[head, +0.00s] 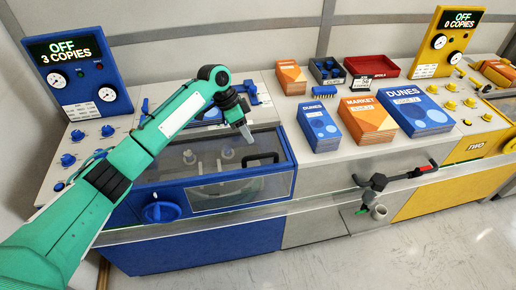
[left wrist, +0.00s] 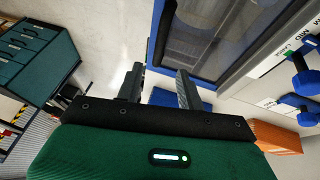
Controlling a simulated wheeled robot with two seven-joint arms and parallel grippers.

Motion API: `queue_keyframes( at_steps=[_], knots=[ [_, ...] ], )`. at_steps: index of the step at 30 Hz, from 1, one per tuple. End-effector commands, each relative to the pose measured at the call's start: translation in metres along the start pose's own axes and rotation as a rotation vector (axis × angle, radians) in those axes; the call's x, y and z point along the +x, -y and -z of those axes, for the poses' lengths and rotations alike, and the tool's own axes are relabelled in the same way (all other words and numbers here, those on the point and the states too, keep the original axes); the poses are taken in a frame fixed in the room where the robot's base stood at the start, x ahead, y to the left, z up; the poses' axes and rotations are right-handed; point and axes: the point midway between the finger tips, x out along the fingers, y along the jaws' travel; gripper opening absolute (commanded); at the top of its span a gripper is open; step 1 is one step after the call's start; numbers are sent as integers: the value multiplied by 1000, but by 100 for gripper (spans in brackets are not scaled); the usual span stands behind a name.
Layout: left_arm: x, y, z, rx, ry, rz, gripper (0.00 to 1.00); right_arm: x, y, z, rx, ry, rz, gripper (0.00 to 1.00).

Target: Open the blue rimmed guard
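The blue rimmed guard (head: 285,180) is a clear cover with a blue frame over the blue machine's bay at left centre. It looks closed. Its black handle (head: 262,159) is on the right part of the cover. My left gripper (head: 245,134) is above the guard, behind and slightly left of the handle, and does not appear to touch it. In the left wrist view my left gripper (left wrist: 158,88) has its fingers apart with nothing held. The guard's blue rim (left wrist: 156,38) and dark pane show beyond the fingers. My right gripper is not in view.
The blue control panel (head: 80,72) reads OFF, 3 COPIES; a blue knob (head: 162,212) is on the machine's front. Book stacks (head: 368,120) stand right of the guard.

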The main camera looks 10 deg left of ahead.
Motion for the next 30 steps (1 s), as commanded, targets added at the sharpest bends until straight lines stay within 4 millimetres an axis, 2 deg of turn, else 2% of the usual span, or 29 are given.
queue_keyframes(
  at_steps=[1,6,12,18,26,30],
  knots=[
    [9,-2,1,-1,2,-3,38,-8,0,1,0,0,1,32],
    [45,-1,1,-2,2,-3,38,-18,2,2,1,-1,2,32],
    [76,-1,1,-1,0,-1,38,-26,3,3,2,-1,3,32],
    [89,0,0,0,-1,1,38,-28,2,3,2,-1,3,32],
    [90,0,0,0,-1,1,38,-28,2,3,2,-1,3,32],
    [90,0,0,0,-1,1,10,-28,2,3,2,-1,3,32]
  ],
)
